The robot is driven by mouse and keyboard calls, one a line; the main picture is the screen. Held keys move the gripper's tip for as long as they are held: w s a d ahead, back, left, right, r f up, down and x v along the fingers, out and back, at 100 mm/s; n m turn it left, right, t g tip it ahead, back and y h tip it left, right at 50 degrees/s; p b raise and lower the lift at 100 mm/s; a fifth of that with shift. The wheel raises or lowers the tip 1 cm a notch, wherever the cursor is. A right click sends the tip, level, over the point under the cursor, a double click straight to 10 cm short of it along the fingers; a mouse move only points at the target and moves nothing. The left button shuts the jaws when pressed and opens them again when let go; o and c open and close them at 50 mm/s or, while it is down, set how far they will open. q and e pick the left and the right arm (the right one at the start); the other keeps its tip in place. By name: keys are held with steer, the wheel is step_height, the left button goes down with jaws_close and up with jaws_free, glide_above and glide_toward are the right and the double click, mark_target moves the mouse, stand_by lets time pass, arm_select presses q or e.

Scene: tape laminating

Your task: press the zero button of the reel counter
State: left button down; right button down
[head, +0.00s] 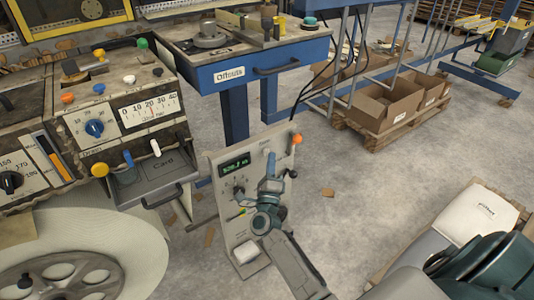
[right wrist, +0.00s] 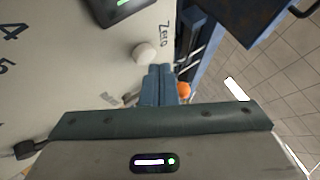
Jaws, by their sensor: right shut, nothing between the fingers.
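The reel counter is a pale upright panel (head: 225,205) with a green lit display (head: 235,166) in the head view. In the right wrist view, the display's edge (right wrist: 130,5) shows at the top. The zero button (right wrist: 146,53) is a round whitish knob beside the word Zero. My right gripper (head: 271,160) is shut and empty in front of the panel's upper right part. In the right wrist view its blue-grey fingertips (right wrist: 159,68) lie just below and right of the button; I cannot tell whether they touch it. My left gripper is not in view.
An orange-knobbed lever (head: 296,139) stands at the panel's upper right edge, close to the right gripper. A blue table (head: 255,70) is behind. The control console (head: 130,110) and large reel (head: 100,245) are at left. Cardboard boxes (head: 385,103) stand on a pallet.

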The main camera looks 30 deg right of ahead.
steer(key=shift+w, duration=0.65)
stand_by(0.7)
stand_by(0.3)
steer(key=shift+s, duration=0.9)
steer(key=s, duration=0.1)
steer(key=s+p, duration=0.1)
steer(key=s, duration=0.3)
steer(key=shift+d+p, duration=0.25)
steer(key=shift+p, duration=0.05)
stand_by(0.4)
